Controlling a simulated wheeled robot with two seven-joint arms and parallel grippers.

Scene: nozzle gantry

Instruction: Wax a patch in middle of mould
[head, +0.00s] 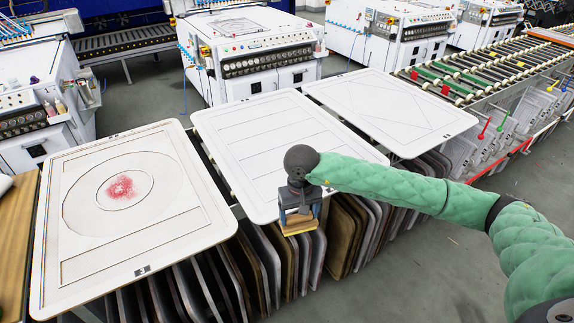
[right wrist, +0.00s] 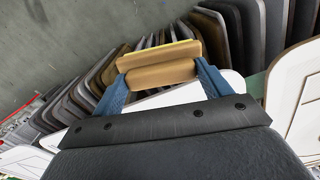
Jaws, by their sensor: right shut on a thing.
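My right gripper (head: 299,214) is shut on a wooden block with a yellow layer along one side (head: 299,228). In the right wrist view the block (right wrist: 160,75) sits between the two blue fingers. The gripper hangs just past the near edge of the middle white mould (head: 270,120), above the rack of boards. The left white mould (head: 190,225) has an outer circle, a smaller inner ring and a rectangle outline; a red speckled patch (head: 121,187) lies inside the ring. The block is apart from this mould, to its right. My left gripper is not in view.
A third white mould (head: 390,105) lies at the right. Several boards stand on edge in a rack (head: 345,225) below the moulds. White machines (head: 250,55) stand behind. A roller conveyor (head: 490,70) is at the back right. Grey floor (head: 440,265) is open at the front right.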

